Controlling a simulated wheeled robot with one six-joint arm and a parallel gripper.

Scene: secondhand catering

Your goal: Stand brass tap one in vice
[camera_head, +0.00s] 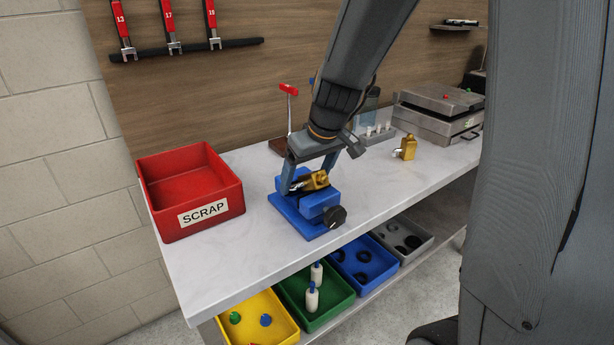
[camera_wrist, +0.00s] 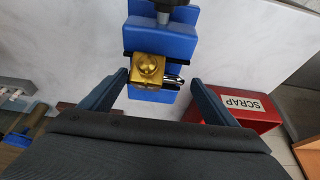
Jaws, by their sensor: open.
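A brass tap (camera_head: 315,181) with a shiny spout sits at the jaws of the blue vice (camera_head: 316,204) on the bench. In the wrist view, the tap's square brass body (camera_wrist: 149,68) shows over the vice (camera_wrist: 163,38), with its chrome part pointing right. My gripper (camera_head: 306,180) is open above the vice, with one finger on each side of the tap. In the wrist view, gaps show between the fingers (camera_wrist: 159,78) and the tap. A second brass tap (camera_head: 406,147) stands on the bench farther right. No label shows which tap is number one.
A red SCRAP bin (camera_head: 190,190) stands left of the vice. A red-handled tool (camera_head: 289,95) stands behind it, and a grey metal case (camera_head: 438,112) is at the back right. Yellow, green, blue and grey bins (camera_head: 316,301) sit below the bench. The bench front is clear.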

